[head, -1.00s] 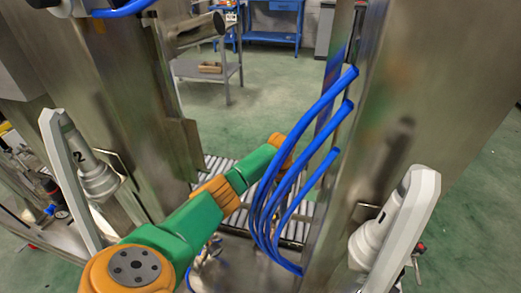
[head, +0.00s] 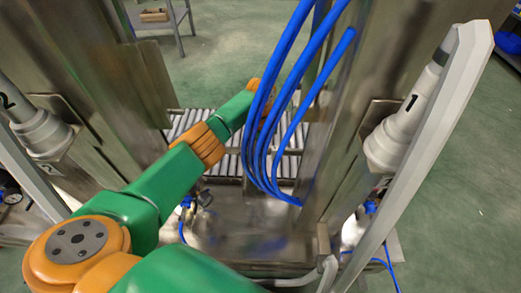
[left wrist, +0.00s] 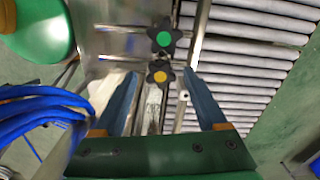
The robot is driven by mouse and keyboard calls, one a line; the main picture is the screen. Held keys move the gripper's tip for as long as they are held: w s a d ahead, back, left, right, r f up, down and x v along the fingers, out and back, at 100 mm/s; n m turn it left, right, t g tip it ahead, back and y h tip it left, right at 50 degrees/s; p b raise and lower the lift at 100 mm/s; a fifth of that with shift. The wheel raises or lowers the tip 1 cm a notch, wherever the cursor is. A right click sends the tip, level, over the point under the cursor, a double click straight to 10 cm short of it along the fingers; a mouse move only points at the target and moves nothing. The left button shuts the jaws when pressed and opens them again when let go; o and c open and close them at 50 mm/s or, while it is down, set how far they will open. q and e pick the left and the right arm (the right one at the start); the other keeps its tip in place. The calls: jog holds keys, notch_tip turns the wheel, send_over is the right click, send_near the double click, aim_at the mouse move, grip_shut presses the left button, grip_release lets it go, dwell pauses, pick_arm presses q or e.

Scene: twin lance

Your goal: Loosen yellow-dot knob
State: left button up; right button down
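In the left wrist view, a black star-shaped knob with a yellow dot (left wrist: 159,76) sits on a metal frame. A similar knob with a green dot (left wrist: 164,37) is just above it in the picture. My left gripper (left wrist: 160,82) is open, its two blue-grey fingers on either side of the yellow-dot knob in the picture. I cannot tell whether they touch it. In the head view my green and orange left arm reaches up toward the middle; its gripper and both knobs are hidden behind the hoses and column. My right gripper is not in view.
Blue hoses (head: 267,135) hang beside the arm's far end and show at left in the left wrist view (left wrist: 40,110). White lances marked 2 (head: 35,130) and 1 (head: 402,122) stand on either side by metal columns. A roller conveyor (head: 229,162) lies behind.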

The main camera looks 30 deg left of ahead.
pick_arm(q)
grip_shut()
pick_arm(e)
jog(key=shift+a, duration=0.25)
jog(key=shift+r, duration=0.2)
pick_arm(q)
jog(key=shift+r+n+p, duration=0.1)
jog(key=shift+n+p, duration=0.45)
jog(key=shift+n, duration=0.25)
jog(key=shift+n+p, duration=0.35)
jog(key=shift+n, duration=1.75)
jog(key=shift+n+p, duration=0.3)
jog(key=shift+n, duration=0.5)
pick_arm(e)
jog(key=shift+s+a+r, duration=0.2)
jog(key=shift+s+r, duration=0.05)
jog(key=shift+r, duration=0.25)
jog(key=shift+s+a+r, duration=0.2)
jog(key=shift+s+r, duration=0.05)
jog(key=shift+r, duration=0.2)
